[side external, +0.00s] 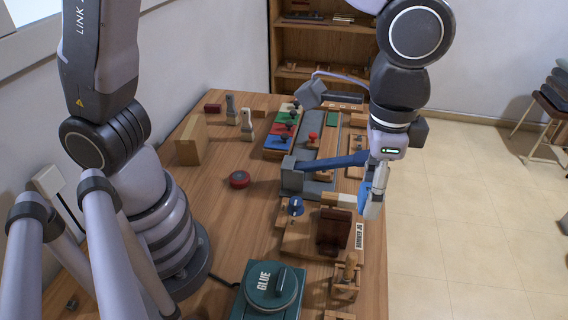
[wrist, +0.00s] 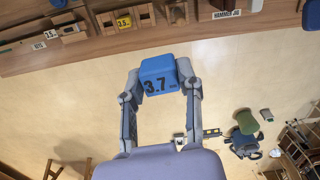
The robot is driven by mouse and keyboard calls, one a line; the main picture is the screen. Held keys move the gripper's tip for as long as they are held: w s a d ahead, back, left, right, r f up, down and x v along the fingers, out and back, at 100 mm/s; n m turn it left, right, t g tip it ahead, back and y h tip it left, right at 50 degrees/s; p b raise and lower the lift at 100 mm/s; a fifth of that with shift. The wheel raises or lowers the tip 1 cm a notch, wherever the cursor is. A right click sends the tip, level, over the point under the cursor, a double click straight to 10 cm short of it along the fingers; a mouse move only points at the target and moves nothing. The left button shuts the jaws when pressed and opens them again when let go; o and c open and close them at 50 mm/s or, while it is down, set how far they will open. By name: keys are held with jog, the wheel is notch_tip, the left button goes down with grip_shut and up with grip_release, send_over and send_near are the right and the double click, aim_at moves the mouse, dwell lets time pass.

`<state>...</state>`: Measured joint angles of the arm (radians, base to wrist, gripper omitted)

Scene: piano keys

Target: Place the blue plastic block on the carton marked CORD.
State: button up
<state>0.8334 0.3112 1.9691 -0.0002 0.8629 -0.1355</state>
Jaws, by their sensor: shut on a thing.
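The blue plastic block (wrist: 158,76), printed 3.7, is held between the two fingers of my gripper (wrist: 161,80) in the wrist view. The floor shows beneath it, beyond the bench edge. In the side view my gripper (side external: 375,190) hangs at the right edge of the bench, and a bit of the blue block (side external: 380,176) shows between its fingers. I cannot make out a carton marked CORD in either view.
In the wrist view, small labelled boxes (wrist: 130,20) line the bench edge. Open floor lies right.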

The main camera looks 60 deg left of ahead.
jog(key=w+a+n, duration=0.3)
jog(key=a+n, duration=0.1)
jog(key=a, duration=1)
jog(key=w+a+n, duration=0.3)
jog(key=a+n, duration=0.1)
jog(key=a, duration=1.1)
jog(key=s+a+n, duration=0.9)
jog(key=s+a, duration=0.8)
jog(key=a, duration=0.1)
send_over(199, 127)
jog(key=d, duration=0.1)
jog(key=f, duration=1.4)
jog(key=shift+s+f, duration=0.1)
jog(key=shift+s, duration=0.15)
jog(key=shift+w+a+f, duration=0.1)
jog(key=shift+a+f, duration=0.05)
jog(key=shift+f, duration=0.05)
jog(key=shift+w+a+f, duration=0.1)
jog(key=shift+f, duration=0.8)
jog(key=shift+w+a+f, duration=0.1)
jog(key=shift+f, duration=0.75)
